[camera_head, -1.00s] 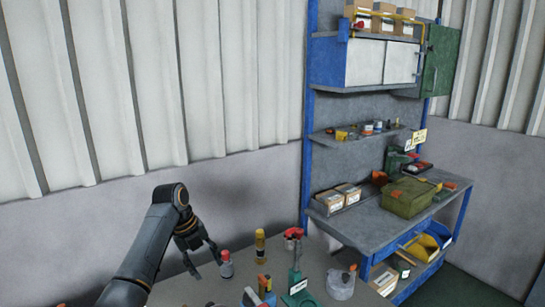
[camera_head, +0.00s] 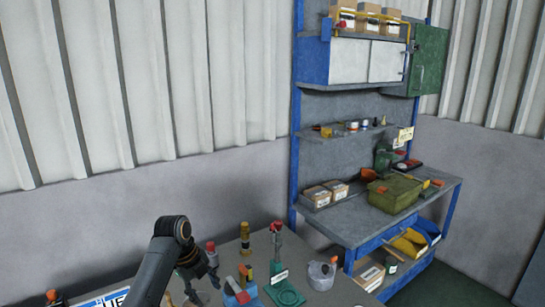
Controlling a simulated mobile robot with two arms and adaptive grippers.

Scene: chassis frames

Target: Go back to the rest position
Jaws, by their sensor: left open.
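My left gripper (camera_head: 205,280) is open and empty at the end of my dark left arm (camera_head: 165,255), in the lower left of the head view. It hangs over the near grey table (camera_head: 335,296), close to a red-capped bottle (camera_head: 212,254) and a blue and orange item (camera_head: 240,293). Part of the gripper is hard to make out against the items behind it. My right gripper is not in view.
The near table also holds a yellow-topped bottle (camera_head: 245,236), a green stand with a red top (camera_head: 279,270) and a clear round container (camera_head: 321,274). Behind stands a blue-framed workbench (camera_head: 350,233) with a green box (camera_head: 394,193) and two cartons (camera_head: 317,195).

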